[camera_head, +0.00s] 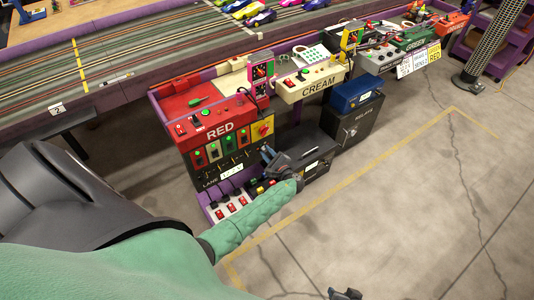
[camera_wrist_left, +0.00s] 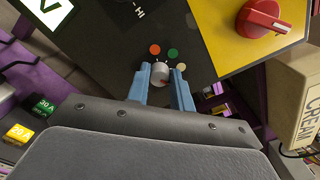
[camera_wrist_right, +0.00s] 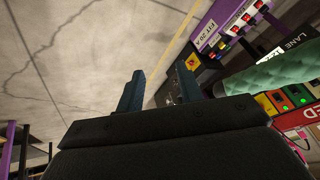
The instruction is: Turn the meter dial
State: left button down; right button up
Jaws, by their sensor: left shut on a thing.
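The meter dial (camera_wrist_left: 161,76) is a small grey round knob with a reddish mark, on a dark panel, in the left wrist view. Orange, green and cream dots sit around its upper side. My left gripper (camera_wrist_left: 162,69) is shut on the dial, one blue finger on each side. In the head view my left gripper (camera_head: 269,156) is at the red station's lower front, and it hides the dial there. My right gripper (camera_wrist_right: 162,72) is open and empty, its fingers apart; only its tip shows at the bottom edge of the head view (camera_head: 345,294).
A large red rotary switch (camera_wrist_left: 262,18) on a yellow plate is close by. The red station (camera_head: 215,120) has rows of switches, with a lower switch strip (camera_head: 232,206) in front. A black cabinet (camera_head: 352,122) stands to the right. The concrete floor (camera_head: 410,200) is clear.

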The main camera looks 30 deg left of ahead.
pick_arm(q)
jog(key=c, duration=1.3)
grip_release()
jog(key=shift+w, duration=0.1)
jog(key=shift+o, duration=0.2)
jog(key=shift+d, duration=0.1)
jog(key=shift+d, duration=0.2)
jog(key=v, duration=0.7)
jog(key=shift+b, duration=0.45)
pick_arm(e)
jog(key=f, duration=0.4)
jog(key=shift+w+a, duration=0.15)
jog(key=shift+w, duration=0.1)
pick_arm(q)
jog(key=shift+d, duration=0.1)
